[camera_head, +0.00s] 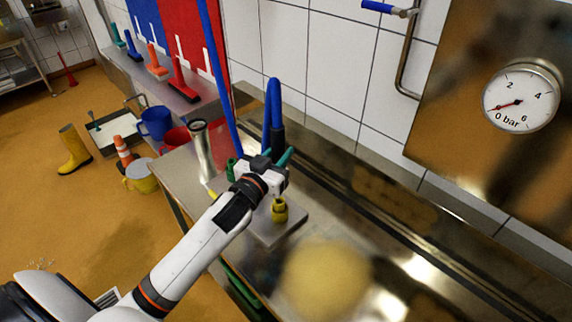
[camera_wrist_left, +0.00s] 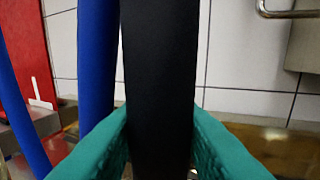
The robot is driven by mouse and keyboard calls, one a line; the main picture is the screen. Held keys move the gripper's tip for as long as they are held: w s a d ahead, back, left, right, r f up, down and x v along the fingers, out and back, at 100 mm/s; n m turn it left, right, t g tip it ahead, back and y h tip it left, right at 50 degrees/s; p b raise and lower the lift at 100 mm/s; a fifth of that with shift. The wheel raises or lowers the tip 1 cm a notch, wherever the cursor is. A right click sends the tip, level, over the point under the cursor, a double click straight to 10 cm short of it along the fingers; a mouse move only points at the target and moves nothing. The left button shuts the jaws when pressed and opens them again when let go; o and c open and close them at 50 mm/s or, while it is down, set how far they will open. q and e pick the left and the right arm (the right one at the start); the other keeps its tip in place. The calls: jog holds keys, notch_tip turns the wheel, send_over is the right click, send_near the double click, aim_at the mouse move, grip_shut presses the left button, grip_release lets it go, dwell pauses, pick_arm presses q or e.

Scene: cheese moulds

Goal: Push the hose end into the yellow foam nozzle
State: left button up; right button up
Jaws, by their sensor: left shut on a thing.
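My left gripper (camera_head: 277,157) is shut on the black sleeve of the hose end (camera_head: 277,138). In the left wrist view its teal fingers (camera_wrist_left: 158,140) press on both sides of the black hose end (camera_wrist_left: 158,75), which looks upright. The blue hose (camera_head: 273,98) rises from the sleeve and bends over at the top. The yellow foam nozzle (camera_head: 279,210) stands on a grey plate on the steel table, just in front of my gripper and apart from it. The hose end's lower tip is hidden behind my gripper in the head view. My right gripper is not in view.
A blurred pale-yellow round (camera_head: 325,278) shows at the front. A pressure gauge (camera_head: 521,97) is at the right.

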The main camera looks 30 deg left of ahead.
pick_arm(q)
jog(key=shift+f+b, duration=2.6)
jog(key=shift+f, duration=0.2)
jog(key=shift+s, duration=0.2)
jog(key=shift+p, duration=0.6)
jog(key=shift+f+b, duration=1.6)
jog(key=shift+f, duration=0.7)
jog(key=shift+r, duration=0.1)
jog(key=shift+r+p, duration=2.5)
jog(key=shift+p, duration=0.05)
